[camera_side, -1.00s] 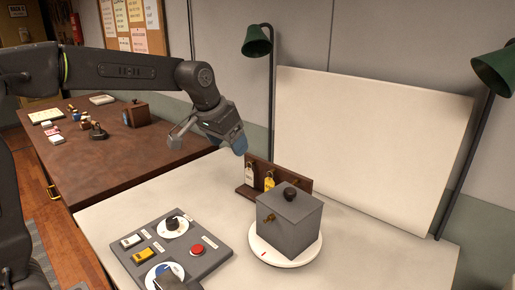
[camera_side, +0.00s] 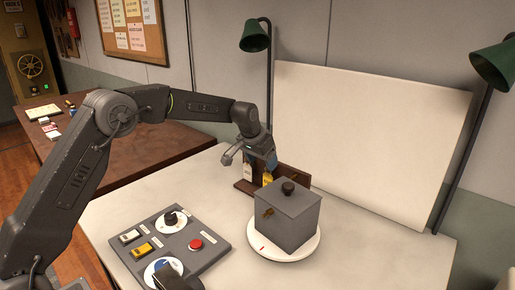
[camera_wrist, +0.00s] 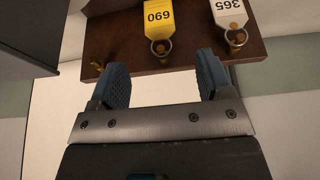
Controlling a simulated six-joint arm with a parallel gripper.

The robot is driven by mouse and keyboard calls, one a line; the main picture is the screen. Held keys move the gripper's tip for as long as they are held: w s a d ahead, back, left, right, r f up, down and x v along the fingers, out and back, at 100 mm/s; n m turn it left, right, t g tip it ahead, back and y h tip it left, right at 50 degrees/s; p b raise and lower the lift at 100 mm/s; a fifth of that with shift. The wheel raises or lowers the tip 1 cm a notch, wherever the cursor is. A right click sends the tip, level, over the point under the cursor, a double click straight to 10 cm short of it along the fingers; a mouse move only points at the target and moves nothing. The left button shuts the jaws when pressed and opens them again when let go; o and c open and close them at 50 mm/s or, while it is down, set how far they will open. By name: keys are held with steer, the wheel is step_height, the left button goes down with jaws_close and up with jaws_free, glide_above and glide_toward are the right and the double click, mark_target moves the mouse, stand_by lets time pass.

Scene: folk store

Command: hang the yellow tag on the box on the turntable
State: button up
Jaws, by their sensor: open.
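The yellow tag (camera_wrist: 159,18), marked 690, hangs by a ring from a hook on a brown wooden rack (camera_wrist: 193,58); it also shows in the side view (camera_side: 267,179). The grey box (camera_side: 291,222) with a dark knob on its lid stands on the round white turntable (camera_side: 262,246). A brass hook (camera_side: 266,211) sticks out of the box's left face. My gripper (camera_wrist: 158,88) is open and empty. Its blue-padded fingers point at the rack, one on either side of the yellow tag's ring, and appear short of it.
A white tag (camera_wrist: 228,14), marked 365, hangs beside the yellow one. A control panel (camera_side: 178,240) with a red button lies left of the turntable. A white board (camera_side: 370,145) and green lamps (camera_side: 255,37) stand behind.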

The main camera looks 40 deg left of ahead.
mark_target(266, 169)
steer(key=x, duration=0.6)
steer(key=shift+w+f, duration=0.2)
steer(key=shift+f, duration=0.1)
steer(key=shift+c, duration=0.2)
steer(key=c, duration=1)
steer(key=shift+o, duration=0.2)
steer(key=shift+r, duration=0.35)
steer(key=shift+s, duration=0.45)
steer(key=shift+s, duration=0.55)
